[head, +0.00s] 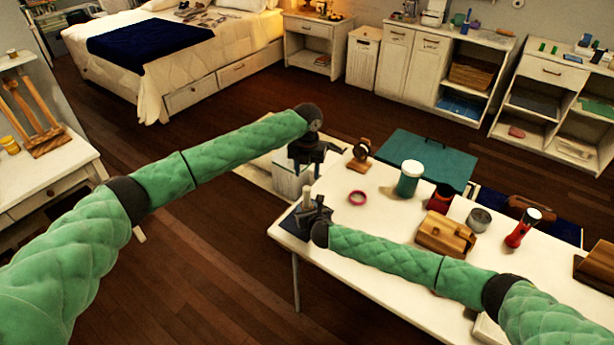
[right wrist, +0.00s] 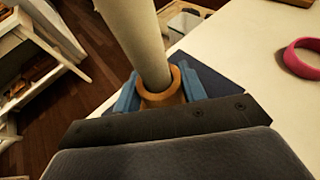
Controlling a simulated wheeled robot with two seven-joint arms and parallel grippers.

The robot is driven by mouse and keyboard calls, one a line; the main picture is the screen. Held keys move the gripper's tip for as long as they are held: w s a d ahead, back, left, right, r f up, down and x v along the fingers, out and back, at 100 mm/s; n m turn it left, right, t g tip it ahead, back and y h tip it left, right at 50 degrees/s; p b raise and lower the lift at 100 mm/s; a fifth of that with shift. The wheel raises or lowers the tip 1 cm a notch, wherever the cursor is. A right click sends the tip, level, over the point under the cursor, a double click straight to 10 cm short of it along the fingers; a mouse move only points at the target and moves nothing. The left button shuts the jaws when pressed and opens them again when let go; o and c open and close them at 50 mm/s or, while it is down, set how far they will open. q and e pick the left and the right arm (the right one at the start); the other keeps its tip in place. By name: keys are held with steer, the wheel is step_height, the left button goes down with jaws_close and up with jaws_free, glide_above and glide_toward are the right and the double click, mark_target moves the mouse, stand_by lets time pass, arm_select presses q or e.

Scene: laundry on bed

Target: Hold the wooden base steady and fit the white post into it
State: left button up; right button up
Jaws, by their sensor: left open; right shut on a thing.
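The white post (head: 307,196) stands near the table's left corner. In the right wrist view the post (right wrist: 138,40) rises out of the ring-shaped collar of the wooden base (right wrist: 162,97), its lower end inside the collar; how deep it sits is hidden. My right gripper (right wrist: 160,92) is shut on the wooden base, with a blue finger pad on each side of the collar. In the head view my right gripper (head: 312,212) hides most of the base. My left gripper (head: 306,168) is open and empty, pointing down just above the post's top, apart from it.
A dark blue mat (head: 290,224) lies under my right gripper. On the white table (head: 385,235) are a pink ring (head: 357,198), a wooden stand (head: 360,155), a teal-and-white jar (head: 409,178), a wooden box (head: 446,234) and a red flashlight (head: 523,228). The table's front-left surface is clear.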

stand_by(0.3)
steer(key=o, duration=1.1)
